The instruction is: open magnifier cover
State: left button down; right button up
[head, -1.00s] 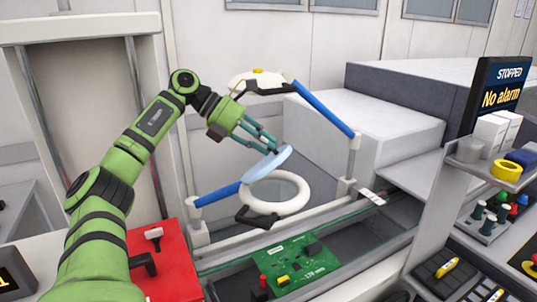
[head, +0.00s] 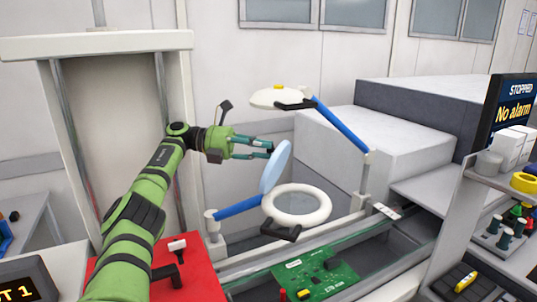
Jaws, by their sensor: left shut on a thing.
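The magnifier is a white ring (head: 325,206) around a lens, with a black handle, carried on a blue arm (head: 238,208) in the middle of the head view. Its pale blue round cover (head: 275,170) stands steeply tilted up at the ring's back left side, and the lens shows uncovered. My left gripper (head: 269,148) is level above the ring and shut on the upper edge of the cover. The exact finger contact is small in the picture. My right gripper is not in view.
A white lamp head (head: 280,97) on another blue arm (head: 340,124) hangs behind. A green circuit board (head: 318,276) lies on the rails below. A red box (head: 135,275) with a lever stands at left. A screen (head: 516,103) and a shelf with tape are at right.

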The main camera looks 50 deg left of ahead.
pick_arm(q)
jog(key=a+t+h+b, duration=0.1)
jog(key=s+a+f+n+t+h+b, duration=0.1)
jog(key=a+t, duration=0.1)
jog(key=s+a+n+t+h+b, duration=0.1)
jog(key=h+b, duration=0.1)
jog(key=shift+a+f, duration=0.35)
jog(key=shift+a, duration=0.05)
dwell(0.4)
jog(key=shift+r+t, duration=0.1)
jog(key=shift+t, duration=0.2)
dwell(0.3)
jog(key=c, duration=1.1)
grip_release()
jog(key=shift+o, duration=0.2)
jog(key=shift+s+d, duration=0.1)
jog(key=shift+s, duration=0.1)
